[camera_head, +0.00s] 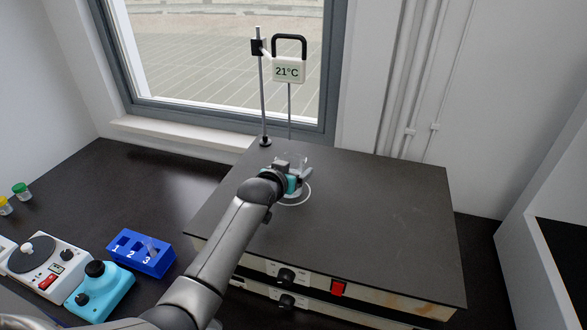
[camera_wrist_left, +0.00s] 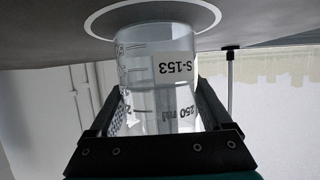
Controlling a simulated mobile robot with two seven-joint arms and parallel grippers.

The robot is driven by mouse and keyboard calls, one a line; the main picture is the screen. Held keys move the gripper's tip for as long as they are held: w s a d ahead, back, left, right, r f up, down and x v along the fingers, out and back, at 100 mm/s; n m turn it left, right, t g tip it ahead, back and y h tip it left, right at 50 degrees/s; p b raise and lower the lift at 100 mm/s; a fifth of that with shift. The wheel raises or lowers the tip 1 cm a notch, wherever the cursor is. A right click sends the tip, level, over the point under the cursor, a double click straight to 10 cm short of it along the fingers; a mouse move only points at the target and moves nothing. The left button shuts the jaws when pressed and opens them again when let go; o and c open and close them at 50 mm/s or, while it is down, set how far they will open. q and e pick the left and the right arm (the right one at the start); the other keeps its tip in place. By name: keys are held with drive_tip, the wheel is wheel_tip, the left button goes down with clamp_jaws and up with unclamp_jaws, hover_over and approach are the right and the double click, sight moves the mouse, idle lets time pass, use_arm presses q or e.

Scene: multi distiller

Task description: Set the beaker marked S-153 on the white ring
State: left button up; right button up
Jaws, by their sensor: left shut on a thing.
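The clear beaker (camera_head: 297,160) shows partly behind my left gripper (camera_head: 290,176) over the dark hotplate-like top. In the left wrist view, which is upside down, the beaker (camera_wrist_left: 150,75) has a white label reading S-153 and a 250 ml mark. My left gripper's two dark fingers (camera_wrist_left: 158,100) are shut on its sides. The white ring (camera_head: 297,205) lies on the dark top under the beaker; it also shows in the wrist view (camera_wrist_left: 95,28) around the beaker's base. I cannot tell whether the base touches the surface. My right gripper is not in view.
A stand (camera_head: 262,95) with a 21°C display (camera_head: 288,71) rises behind the beaker. The dark top (camera_head: 390,220) is clear to the right. A blue rack (camera_head: 140,254), a turquoise device (camera_head: 100,290) and a white device (camera_head: 45,262) stand on the lower bench at the left.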

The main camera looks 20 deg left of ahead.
use_arm(q)
drive_tip(key=o, duration=1.4)
drive_tip(key=shift+o, duration=0.2)
drive_tip(key=shift+f, duration=0.15)
drive_tip(key=shift+s, duration=0.15)
drive_tip(key=p+v, duration=0.2)
drive_tip(key=v, duration=1.3)
